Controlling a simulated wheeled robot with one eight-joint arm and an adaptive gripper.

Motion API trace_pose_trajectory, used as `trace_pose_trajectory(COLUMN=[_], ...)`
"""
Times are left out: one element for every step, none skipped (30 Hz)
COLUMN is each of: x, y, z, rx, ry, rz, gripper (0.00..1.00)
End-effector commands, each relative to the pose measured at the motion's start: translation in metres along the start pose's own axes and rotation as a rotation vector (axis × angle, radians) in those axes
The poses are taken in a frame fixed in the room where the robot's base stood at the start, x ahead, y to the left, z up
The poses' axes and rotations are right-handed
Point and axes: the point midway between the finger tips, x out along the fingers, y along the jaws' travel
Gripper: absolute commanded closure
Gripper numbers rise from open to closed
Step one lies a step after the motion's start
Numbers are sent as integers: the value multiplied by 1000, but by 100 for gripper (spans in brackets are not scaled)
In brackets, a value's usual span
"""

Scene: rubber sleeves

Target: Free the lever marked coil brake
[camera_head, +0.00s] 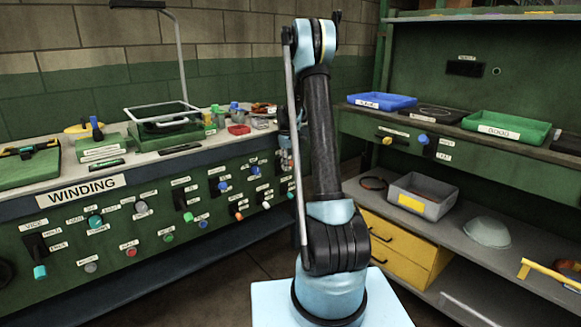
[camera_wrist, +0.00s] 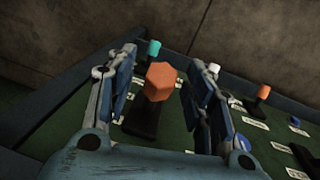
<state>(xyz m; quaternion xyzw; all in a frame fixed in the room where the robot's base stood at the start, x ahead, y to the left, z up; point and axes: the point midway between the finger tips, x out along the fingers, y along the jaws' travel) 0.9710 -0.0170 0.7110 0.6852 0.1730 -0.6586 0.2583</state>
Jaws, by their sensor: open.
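In the wrist view, an orange-capped lever (camera_wrist: 160,82) on a dark base rises from the green panel between the two fingers of my gripper (camera_wrist: 159,65). The fingers are open and spread to either side of it; I cannot tell whether either touches it. The labels there are too small to read, so I cannot tell which lever is marked coil brake. In the head view, the green winding panel (camera_head: 150,262) carries several small levers and knobs with labels, mostly unreadable. My arm hides part of its right end.
In the wrist view, a teal-capped lever (camera_wrist: 153,48), a white knob (camera_wrist: 214,69) and another orange-capped lever (camera_wrist: 263,92) stand near the fingers. In the head view, a bench top (camera_head: 62,186) with tools lies above the panel, and shelves with a blue tray (camera_head: 382,106) stand right.

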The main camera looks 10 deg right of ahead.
Motion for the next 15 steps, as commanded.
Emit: trace_pose_trajectory(x=[4,6,7,8,9,10,10,10,10,10,10,10,10,10,10], y=[0,0,0,0,0,0,0,0,0,0,0,0,0,0,0], z=[0,0,0,0,0,0,0,0,0,0,0,0,0,0,0], rx=[0,0,0,0,0,0,0,0,0,0,0,0,0,0,0], ry=[0,0,0,0,0,0,0,0,0,0,0,0,0,0,0], rz=[0,0,0,0,0,0,0,0,0,0,0,0,0,0,0], gripper=[52,52,52,52,52,52,52,52,52,52,52,52,52,56,66])
